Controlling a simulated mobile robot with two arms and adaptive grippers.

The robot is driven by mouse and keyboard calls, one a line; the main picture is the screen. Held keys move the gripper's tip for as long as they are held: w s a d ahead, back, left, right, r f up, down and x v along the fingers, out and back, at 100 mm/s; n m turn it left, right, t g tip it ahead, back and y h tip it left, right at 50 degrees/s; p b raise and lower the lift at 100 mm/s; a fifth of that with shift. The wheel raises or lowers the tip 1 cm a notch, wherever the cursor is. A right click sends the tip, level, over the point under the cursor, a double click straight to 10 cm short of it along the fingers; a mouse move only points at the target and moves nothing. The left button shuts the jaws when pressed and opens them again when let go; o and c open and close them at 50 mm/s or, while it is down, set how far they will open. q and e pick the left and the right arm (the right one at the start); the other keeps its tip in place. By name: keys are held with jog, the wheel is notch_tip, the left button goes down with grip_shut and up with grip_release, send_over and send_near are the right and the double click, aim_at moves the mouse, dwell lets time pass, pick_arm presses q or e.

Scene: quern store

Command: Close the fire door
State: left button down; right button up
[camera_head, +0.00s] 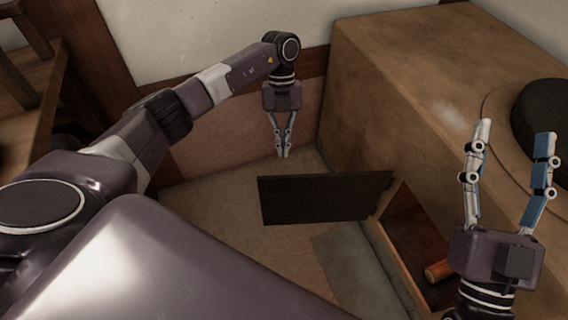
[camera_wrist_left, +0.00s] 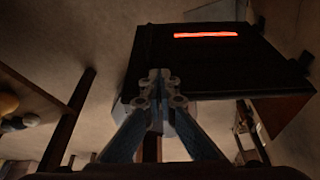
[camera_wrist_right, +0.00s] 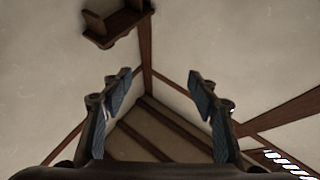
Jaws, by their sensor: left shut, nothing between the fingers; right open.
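The fire door (camera_head: 325,198) is a dark flat panel standing open, swung out from the right-hand side of the picture, where it meets the firebox opening (camera_head: 410,232) in the brown clay stove (camera_head: 390,95). My left gripper (camera_head: 283,152) is shut and empty, pointing down just beyond the door's far side, near its free end. In the left wrist view the door (camera_wrist_left: 200,65) is a dark panel with a glowing red slit, behind my closed fingertips (camera_wrist_left: 160,78). I cannot tell whether they touch it. My right gripper (camera_head: 515,135) is open and empty above the stove.
A reddish-brown log-like piece (camera_head: 438,270) lies in the firebox. A dark round object (camera_head: 545,118) sits on the stove top. A grey slab (camera_head: 355,262) lies before the opening. Wooden furniture (camera_head: 25,90) stands at the left. Floor left of the door is clear.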

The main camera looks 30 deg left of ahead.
pick_arm(q)
jog(key=shift+s+d+f, duration=0.25)
jog(key=shift+s+d, duration=0.35)
jog(key=shift+s, duration=0.35)
jog(key=shift+s+d+f, duration=0.25)
jog(key=shift+s+d, duration=0.35)
jog(key=shift+s, duration=0.3)
pick_arm(e)
jog(key=shift+s+d+r+t+y, duration=0.15)
jog(key=shift+s+r+t, duration=0.35)
jog(key=shift+s+r, duration=0.3)
jog(key=shift+s+d+r+t+y, duration=0.15)
jog(key=shift+s+r+t, duration=0.4)
jog(key=shift+r, duration=0.3)
jog(key=shift+a, duration=0.1)
